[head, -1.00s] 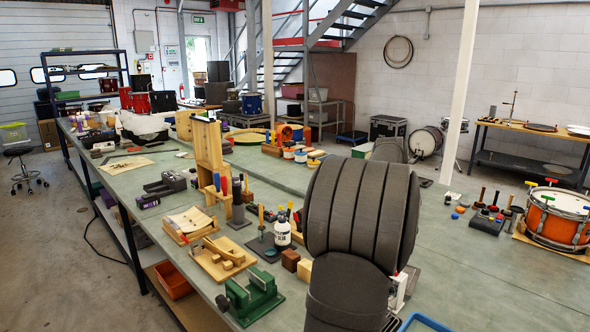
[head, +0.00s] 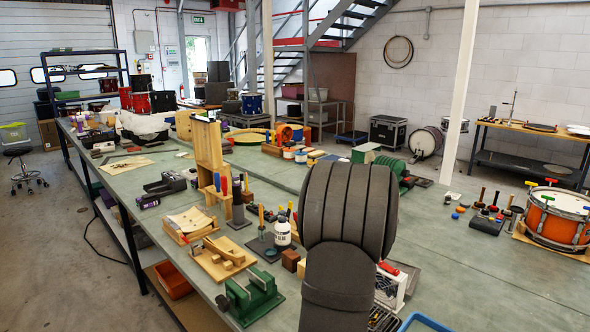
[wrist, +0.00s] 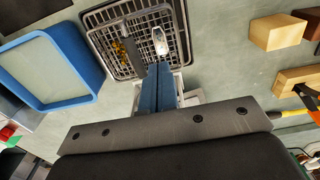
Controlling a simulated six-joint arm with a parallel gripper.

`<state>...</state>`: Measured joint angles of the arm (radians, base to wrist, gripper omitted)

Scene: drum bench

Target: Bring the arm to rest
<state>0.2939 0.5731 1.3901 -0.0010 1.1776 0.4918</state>
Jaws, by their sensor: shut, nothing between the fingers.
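My gripper (wrist: 160,88) shows in the wrist view as two blue fingers pressed together, with nothing between them. It is over a black mesh tray (wrist: 98,38) that holds a few small items, with a white object (wrist: 189,97) partly hidden behind the fingers. In the head view my dark grey arm stands at the front centre of the bench (head: 470,270); its gripper is hidden there.
A blue-rimmed bin (wrist: 98,78) lies left of the fingers, and wooden blocks (wrist: 278,31) lie to the right. In the head view, a white box with a red top (head: 392,288) stands beside my arm. An orange drum (head: 556,220) stands at right.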

